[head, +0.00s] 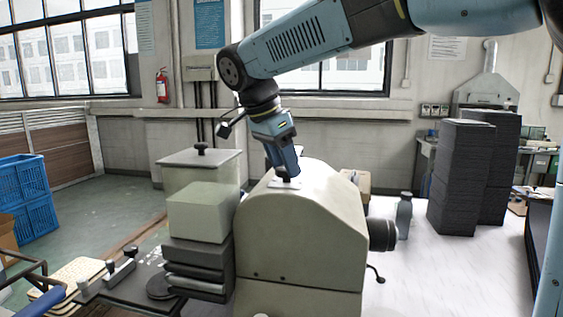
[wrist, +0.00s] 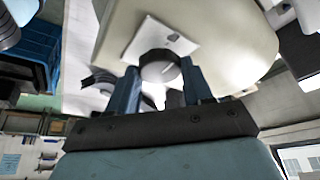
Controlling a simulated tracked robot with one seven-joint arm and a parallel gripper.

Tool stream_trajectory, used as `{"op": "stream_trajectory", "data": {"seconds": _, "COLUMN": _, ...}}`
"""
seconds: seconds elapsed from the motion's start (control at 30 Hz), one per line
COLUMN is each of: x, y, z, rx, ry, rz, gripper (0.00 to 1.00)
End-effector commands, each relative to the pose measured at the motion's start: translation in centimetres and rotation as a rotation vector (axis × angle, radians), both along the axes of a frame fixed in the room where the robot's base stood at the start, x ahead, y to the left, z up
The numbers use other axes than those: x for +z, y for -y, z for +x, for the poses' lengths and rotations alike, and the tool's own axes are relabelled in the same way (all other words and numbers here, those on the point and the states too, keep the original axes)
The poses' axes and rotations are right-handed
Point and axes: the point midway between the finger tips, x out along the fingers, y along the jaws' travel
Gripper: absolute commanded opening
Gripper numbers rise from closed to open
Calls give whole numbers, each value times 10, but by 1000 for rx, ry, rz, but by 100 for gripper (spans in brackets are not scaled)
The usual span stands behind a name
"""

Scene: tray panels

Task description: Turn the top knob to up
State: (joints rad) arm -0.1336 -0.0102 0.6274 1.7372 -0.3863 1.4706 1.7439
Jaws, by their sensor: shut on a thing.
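A beige machine with a curved top (head: 305,225) stands on the light table in the head view. In the head view the knob is mostly hidden by my gripper. My gripper (head: 288,178) reaches down onto the machine's top. In the wrist view its two blue fingers (wrist: 162,84) stand on either side of the knob and are shut on it.
A bottle (head: 404,215) and black stacks (head: 460,175) stand to the right. A dark crank or handle (head: 382,236) sticks out of the machine's right side.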

Motion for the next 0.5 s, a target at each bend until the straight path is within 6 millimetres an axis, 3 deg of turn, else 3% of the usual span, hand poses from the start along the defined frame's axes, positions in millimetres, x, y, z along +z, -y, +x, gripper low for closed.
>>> {"op": "stream_trajectory", "data": {"seconds": 0.4, "x": -2, "y": -1, "z": 0, "rx": -6, "ry": -3, "rz": 1, "gripper": 20}}
{"op": "stream_trajectory", "data": {"seconds": 0.43, "x": -2, "y": -1, "z": 0, "rx": -6, "ry": -3, "rz": 1, "gripper": 51}}
{"op": "stream_trajectory", "data": {"seconds": 0.5, "x": -2, "y": -1, "z": 0, "rx": -6, "ry": -3, "rz": 1, "gripper": 58}}
